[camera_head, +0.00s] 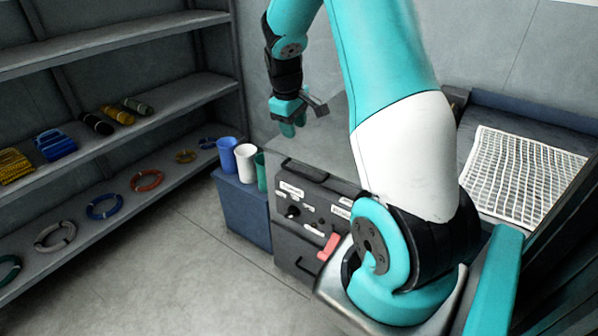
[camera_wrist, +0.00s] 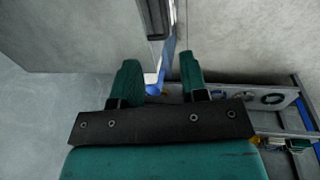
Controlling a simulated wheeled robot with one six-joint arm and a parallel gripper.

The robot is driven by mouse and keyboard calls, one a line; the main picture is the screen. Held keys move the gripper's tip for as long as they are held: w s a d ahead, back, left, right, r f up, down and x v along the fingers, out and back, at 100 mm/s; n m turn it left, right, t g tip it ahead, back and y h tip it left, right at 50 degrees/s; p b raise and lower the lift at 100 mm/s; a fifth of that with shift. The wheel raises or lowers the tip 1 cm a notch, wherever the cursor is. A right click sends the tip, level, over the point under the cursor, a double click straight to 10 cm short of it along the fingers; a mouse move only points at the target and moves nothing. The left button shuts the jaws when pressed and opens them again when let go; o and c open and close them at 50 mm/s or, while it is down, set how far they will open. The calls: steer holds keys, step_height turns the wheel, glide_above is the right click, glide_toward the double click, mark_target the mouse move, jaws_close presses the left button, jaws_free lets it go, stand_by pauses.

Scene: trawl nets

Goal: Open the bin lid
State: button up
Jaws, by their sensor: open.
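I cannot make out a bin lid for certain. A dark grey cabinet (camera_head: 318,262) with labels, knobs and a red handle (camera_head: 328,246) stands in the middle of the head view. Its flat grey top (camera_head: 325,150) is partly hidden by my arm. A blue box (camera_head: 238,208) stands against its left side. My gripper (camera_head: 293,124) hangs open and empty above the far part of the cabinet top, apart from the red handle. In the wrist view its two green fingers (camera_wrist: 160,80) are spread, with a blue thing (camera_wrist: 153,89) showing beyond them.
A blue, a white and a green cup (camera_head: 244,163) stand at the blue box. Shelves (camera_head: 130,110) on the left hold coiled rings and rolled nets. A white net (camera_head: 520,175) lies on a dark surface at right. The floor (camera_head: 180,270) in front is clear.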

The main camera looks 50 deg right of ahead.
mark_target(300, 173)
steer(key=d+f, duration=0.1)
steer(key=f, duration=0.4)
steer(key=d+f, duration=0.1)
steer(key=f, duration=1)
steer(key=shift+w+d, duration=0.1)
steer(key=shift+d, duration=0.3)
jaws_close()
